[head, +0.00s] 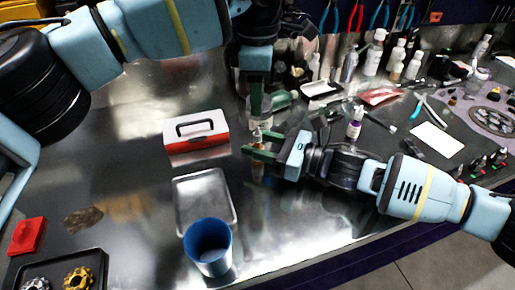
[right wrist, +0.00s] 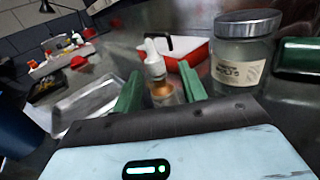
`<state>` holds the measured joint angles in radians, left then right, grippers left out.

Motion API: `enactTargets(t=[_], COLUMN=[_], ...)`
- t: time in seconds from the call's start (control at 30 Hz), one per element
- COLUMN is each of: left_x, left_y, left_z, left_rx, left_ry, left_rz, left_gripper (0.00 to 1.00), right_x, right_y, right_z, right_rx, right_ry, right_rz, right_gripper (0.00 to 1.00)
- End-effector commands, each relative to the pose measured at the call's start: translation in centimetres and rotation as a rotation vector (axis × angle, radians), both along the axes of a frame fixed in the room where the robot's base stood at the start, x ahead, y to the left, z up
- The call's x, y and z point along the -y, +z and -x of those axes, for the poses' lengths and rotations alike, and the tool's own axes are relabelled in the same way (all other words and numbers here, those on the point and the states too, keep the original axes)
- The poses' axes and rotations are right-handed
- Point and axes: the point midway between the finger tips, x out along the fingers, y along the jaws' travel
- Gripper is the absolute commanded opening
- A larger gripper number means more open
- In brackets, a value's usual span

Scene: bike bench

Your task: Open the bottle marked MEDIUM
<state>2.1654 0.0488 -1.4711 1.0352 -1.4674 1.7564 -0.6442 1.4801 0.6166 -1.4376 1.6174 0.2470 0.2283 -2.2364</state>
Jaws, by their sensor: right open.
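A small bottle (right wrist: 156,66) with a white top and amber lower part stands between the green fingers of my right gripper (right wrist: 158,84) in the right wrist view. In the head view my right gripper (head: 257,145) reaches in from the right, and the bottle (head: 258,172) is mostly hidden by its fingers. The right gripper is open, with a finger on each side of the bottle. My left gripper (head: 256,112) points down just above this place; its fingers overlap from this angle. Another small bottle (head: 354,127) with a purple label stands farther right. No MEDIUM marking is readable.
A red and white toolbox (head: 196,136) stands left of the grippers. A metal tray (head: 190,181) and blue cup (head: 208,246) are nearer the front. A labelled glass jar (right wrist: 241,55) stands beside the bottle. Bottles and tools crowd the back right.

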Motion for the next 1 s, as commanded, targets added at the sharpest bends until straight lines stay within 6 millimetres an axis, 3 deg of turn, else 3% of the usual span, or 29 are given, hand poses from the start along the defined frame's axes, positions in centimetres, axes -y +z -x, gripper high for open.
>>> enactTargets(t=[0.37,0.67,1.0], left_x=[0.01,0.01,0.01], left_y=[0.00,0.00,-0.03], left_z=[0.00,0.00,0.00], left_rx=[0.000,0.000,0.000], left_ry=[0.000,0.000,0.000], left_rz=[0.000,0.000,0.000], left_gripper=[0.34,0.34,0.34], right_x=[-0.43,-0.41,-0.39], right_y=[-0.01,-0.03,-0.29], right_z=[-0.20,-0.18,-0.15], right_rx=[0.000,0.000,-0.004], right_ry=[-0.001,-0.001,-0.002], right_rz=[0.001,0.001,0.004], right_gripper=[0.40,0.01,0.00])
